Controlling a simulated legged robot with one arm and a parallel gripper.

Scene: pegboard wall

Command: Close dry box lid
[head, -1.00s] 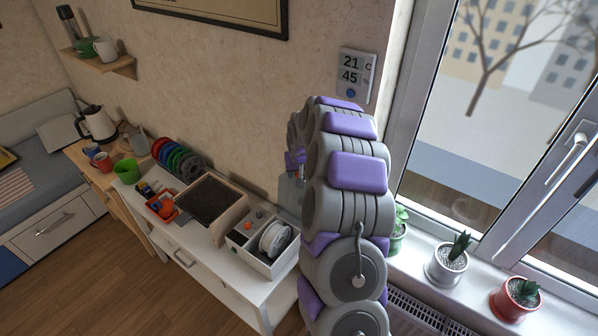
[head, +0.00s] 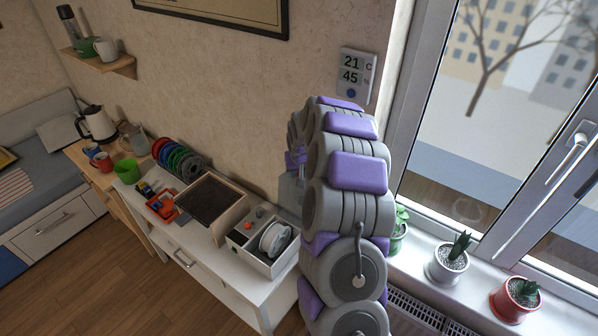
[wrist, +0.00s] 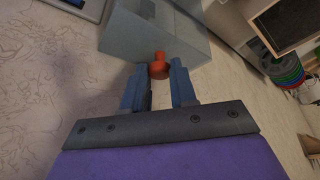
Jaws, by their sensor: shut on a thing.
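The dry box (head: 275,265) is a white open box at the right end of the white cabinet, with a pale spool (head: 275,238) inside. A clear greyish lid (head: 288,192) stands raised behind it, partly hidden by my arm. In the wrist view the greyish lid (wrist: 150,28) fills the upper middle, with a red-orange knob (wrist: 158,70) on its near side. My gripper (wrist: 159,72) has its two blue-grey fingers on either side of the knob and is shut on it. In the head view my gripper is mostly hidden behind my arm.
A dark-topped tray (head: 209,198) stands left of the dry box, with coloured spools (head: 180,160) behind it and an orange bin (head: 162,206) farther left. The wall is close behind. Potted plants (head: 447,262) stand on the windowsill at right.

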